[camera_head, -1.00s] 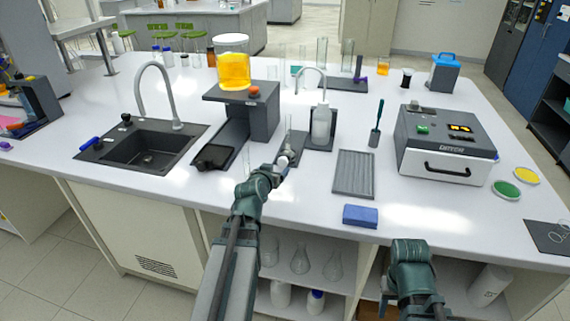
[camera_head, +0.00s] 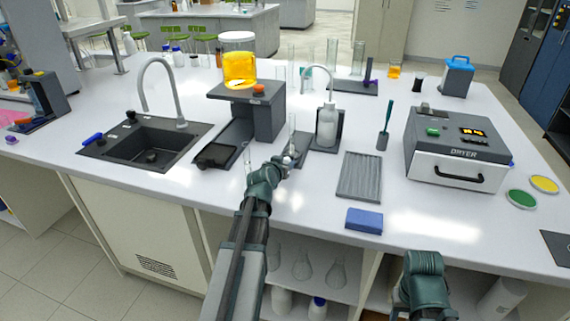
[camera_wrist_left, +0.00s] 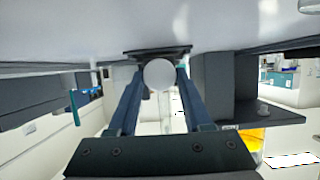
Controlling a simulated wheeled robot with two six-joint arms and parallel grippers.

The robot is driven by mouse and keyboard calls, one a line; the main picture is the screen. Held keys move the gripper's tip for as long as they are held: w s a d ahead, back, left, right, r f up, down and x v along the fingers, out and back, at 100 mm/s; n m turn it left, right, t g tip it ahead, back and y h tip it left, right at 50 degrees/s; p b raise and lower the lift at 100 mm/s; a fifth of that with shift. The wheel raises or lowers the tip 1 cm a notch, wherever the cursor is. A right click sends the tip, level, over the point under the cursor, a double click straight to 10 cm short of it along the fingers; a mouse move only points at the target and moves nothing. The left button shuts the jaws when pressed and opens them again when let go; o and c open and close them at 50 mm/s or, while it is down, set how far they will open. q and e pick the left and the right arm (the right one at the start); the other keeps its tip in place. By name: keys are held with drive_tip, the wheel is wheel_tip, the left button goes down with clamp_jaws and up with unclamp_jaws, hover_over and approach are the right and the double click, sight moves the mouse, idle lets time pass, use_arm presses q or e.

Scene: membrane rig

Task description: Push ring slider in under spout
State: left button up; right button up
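In the head view my left gripper (camera_head: 291,155) is low over the bench, at the front of a small dark base with an upright clear tube (camera_head: 292,132). In the left wrist view its two fingers flank a white round knob (camera_wrist_left: 159,75) closely on both sides, in front of a dark plate (camera_wrist_left: 158,52). This looks like the ring slider; its ring is not clear.
A dark stand (camera_head: 268,118) with a yellow-filled jar (camera_head: 239,68) rises left of my gripper. A grey ribbed tray (camera_head: 360,177), blue sponge (camera_head: 364,221) and dryer (camera_head: 458,150) lie to the right. The sink (camera_head: 150,150) is further left.

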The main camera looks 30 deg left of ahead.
use_arm(q)
clamp_jaws()
idle(1.0)
